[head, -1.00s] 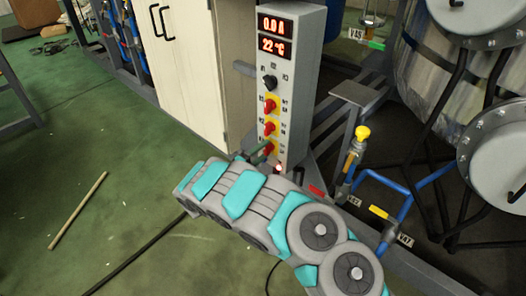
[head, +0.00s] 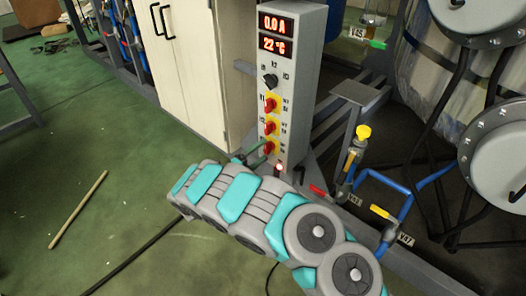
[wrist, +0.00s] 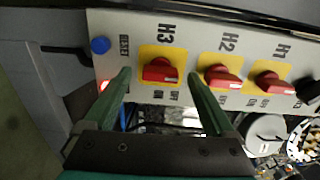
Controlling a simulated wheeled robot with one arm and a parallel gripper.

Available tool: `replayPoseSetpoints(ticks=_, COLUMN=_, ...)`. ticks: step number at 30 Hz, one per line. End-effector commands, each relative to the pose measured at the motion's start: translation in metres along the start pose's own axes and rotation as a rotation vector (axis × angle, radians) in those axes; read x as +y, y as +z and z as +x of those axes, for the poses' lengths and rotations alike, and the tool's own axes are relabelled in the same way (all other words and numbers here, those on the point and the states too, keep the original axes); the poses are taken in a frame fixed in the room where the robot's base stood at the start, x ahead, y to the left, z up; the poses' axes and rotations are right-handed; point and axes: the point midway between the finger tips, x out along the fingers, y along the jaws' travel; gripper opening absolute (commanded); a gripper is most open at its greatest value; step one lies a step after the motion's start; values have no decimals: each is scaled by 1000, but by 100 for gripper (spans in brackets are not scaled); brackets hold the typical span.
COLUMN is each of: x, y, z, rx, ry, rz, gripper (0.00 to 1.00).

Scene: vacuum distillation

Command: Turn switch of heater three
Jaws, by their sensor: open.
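The heater three switch, a red knob on a yellow plate marked H3 (wrist: 158,70), is on the grey control panel (wrist: 118,22) in the wrist view. Its white mark points to the right in that view. In the head view it is the lowest red knob (head: 268,148). My gripper (wrist: 157,78) is open, with one green finger on each side of the H3 knob. The fingers look apart from the knob; their exact distance from the panel is hard to tell. In the head view only a bit of green finger (head: 258,152) shows beside the panel.
Red switches H2 (wrist: 222,77) and H1 (wrist: 272,84) sit to the right of H3 in the wrist view. A blue reset button (wrist: 100,45) and a lit red lamp (wrist: 104,86) are to the left. The displays (head: 277,33) read 0.0 A and 22 °C.

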Motion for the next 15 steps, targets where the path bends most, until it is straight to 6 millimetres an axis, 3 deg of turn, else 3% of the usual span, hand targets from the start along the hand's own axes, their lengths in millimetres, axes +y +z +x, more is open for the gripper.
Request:
replayPoseSetpoints(ticks=9, x=0, y=2, z=-50, rx=-5, ry=-1, rz=0, gripper=90)
replayPoseSetpoints(ticks=15, x=0, y=1, z=-60, rx=-2, ry=-1, rz=0, gripper=90)
